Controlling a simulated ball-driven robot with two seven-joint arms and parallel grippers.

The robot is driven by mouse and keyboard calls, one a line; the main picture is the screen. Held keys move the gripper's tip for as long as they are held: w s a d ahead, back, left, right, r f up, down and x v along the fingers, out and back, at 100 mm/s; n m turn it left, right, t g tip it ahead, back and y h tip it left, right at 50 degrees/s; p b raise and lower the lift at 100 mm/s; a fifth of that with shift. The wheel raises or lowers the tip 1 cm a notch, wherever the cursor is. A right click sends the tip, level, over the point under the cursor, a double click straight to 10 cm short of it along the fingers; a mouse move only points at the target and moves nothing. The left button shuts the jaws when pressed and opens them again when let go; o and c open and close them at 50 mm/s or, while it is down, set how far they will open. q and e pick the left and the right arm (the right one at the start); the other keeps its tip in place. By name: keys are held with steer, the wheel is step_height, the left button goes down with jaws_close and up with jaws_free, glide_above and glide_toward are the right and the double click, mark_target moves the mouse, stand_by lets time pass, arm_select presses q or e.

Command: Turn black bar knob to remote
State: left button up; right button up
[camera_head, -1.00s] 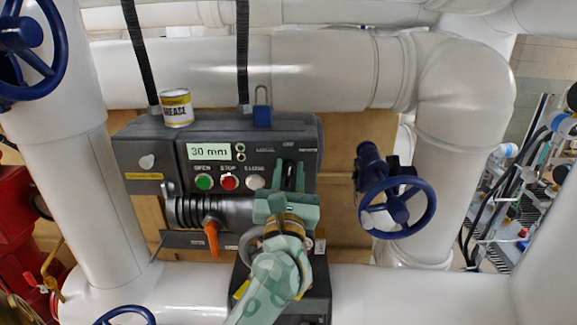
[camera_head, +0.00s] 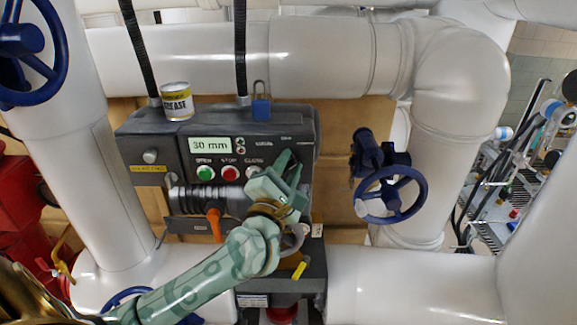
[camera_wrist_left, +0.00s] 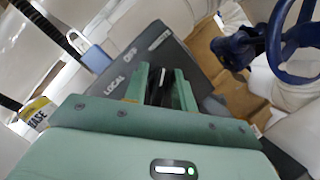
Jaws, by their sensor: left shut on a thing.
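The black bar knob (camera_wrist_left: 163,78) is on the upper right of the dark control box (camera_head: 140,128). In the left wrist view, its dark bar with a pale mark shows between the fingers of my left gripper (camera_wrist_left: 160,90). The pale mark points toward the label (camera_wrist_left: 159,40) beyond OFF, which is too small to read; LOCAL and OFF are legible. In the head view, my left gripper (camera_head: 287,176) is shut on the knob and covers most of it. My right gripper is out of view.
Left of my gripper are push buttons (camera_head: 205,173) and a display (camera_head: 209,145) reading 30 mm. A blue padlock (camera_head: 261,109) and grease can (camera_head: 176,101) are above. A blue handwheel (camera_head: 391,195) stands to the right. White pipes surround the box.

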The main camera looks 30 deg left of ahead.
arm_select(q)
steer(key=shift+m, duration=0.6)
steer(key=o, duration=0.6)
steer(key=shift+o, duration=0.2)
steer(key=shift+w+a+f, duration=0.1)
steer(key=v, duration=1.6)
